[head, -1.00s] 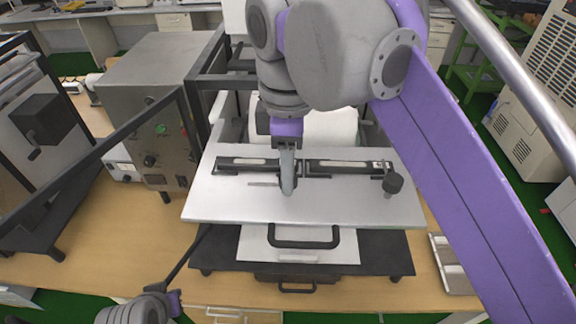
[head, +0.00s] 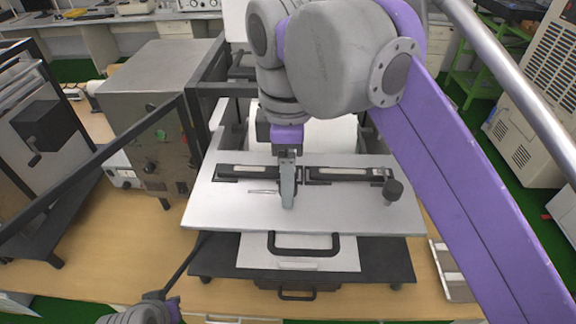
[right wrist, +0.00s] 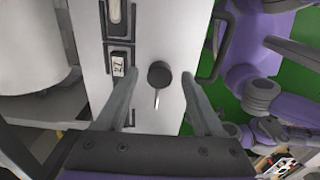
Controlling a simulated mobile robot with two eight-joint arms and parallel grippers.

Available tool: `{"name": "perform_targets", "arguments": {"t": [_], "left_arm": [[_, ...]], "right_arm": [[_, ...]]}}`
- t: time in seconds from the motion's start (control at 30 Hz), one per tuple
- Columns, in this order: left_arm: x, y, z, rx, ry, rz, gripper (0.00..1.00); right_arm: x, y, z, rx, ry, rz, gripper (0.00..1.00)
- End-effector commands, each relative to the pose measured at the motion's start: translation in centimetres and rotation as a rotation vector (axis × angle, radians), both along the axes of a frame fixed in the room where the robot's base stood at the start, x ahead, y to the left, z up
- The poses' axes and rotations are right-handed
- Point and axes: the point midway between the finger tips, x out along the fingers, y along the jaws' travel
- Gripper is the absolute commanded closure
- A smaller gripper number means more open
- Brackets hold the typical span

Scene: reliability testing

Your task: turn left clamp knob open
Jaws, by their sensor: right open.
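My right gripper (head: 288,203) points down over the middle of the pale metal plate (head: 235,212) in the head view. In the right wrist view its two fingers are apart, with the round black left clamp knob (right wrist: 159,74) between them. A gap shows on each side of the knob, and a thin pale pointer extends from it. In the head view the gripper mostly hides this knob. The other black knob (head: 393,189) stands at the plate's right end. My left gripper cannot be made out; only part of my left arm shows at the bottom left.
Two dark clamp bars (head: 338,174) lie along the plate. A black handle (head: 304,250) projects at the front. A grey control box (head: 158,120) stands left, with black frame bars beside it. Bare wooden table (head: 130,255) lies front left, and a metal tray (head: 450,270) sits right.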

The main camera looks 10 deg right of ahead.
Motion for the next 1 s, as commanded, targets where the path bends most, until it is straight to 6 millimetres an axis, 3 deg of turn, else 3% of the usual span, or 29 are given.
{"name": "perform_targets", "arguments": {"t": [0.17,0.5,0.7,1.0], "left_arm": [[0.2,0.0,0.4,0.0,-0.005,0.0,1.0],[0.8,0.0,1.2,0.0,-0.016,0.0,1.0],[0.8,0.0,1.2,0.0,-0.015,0.0,1.0],[0.8,0.0,1.2,0.0,-0.015,0.0,1.0]], "right_arm": [[0.0,0.0,2.1,0.001,-0.001,0.0,0.31],[0.1,0.0,8.7,0.001,-0.001,0.0,0.31],[0.0,0.0,10.3,0.0,0.0,0.0,0.31],[0.0,0.0,10.7,0.0,0.0,0.0,0.31]]}}
